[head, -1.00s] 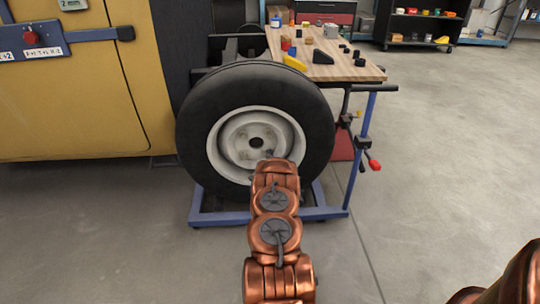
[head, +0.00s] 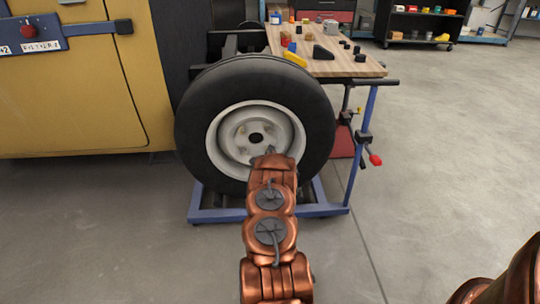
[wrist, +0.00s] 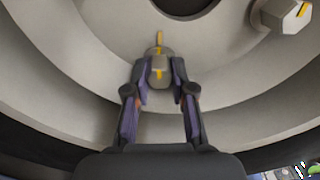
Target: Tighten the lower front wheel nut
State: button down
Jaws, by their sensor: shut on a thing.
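The wheel has a black tyre (head: 197,115) and a pale grey rim (head: 224,131); it stands upright in the head view. My gripper (wrist: 160,82) is at the lower part of the rim. Its two fingers are shut on the lower front wheel nut (wrist: 159,73), one on each side. The nut has a yellow mark on its face, roughly in line with a yellow mark above it. In the head view my gripper (head: 268,155) overlaps the lower rim, and my wrist hides the held nut.
Another nut (wrist: 284,14) with yellow marks sits at the upper right of the wrist view. A blue stand (head: 222,215) is under the wheel. A wooden bench (head: 345,68) with small items is behind right, and a yellow cabinet (head: 75,110) is left.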

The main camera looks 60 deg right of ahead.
jog(key=shift+m, duration=0.7)
jog(key=c, duration=1)
grip_release()
jog(key=shift+v, duration=6)
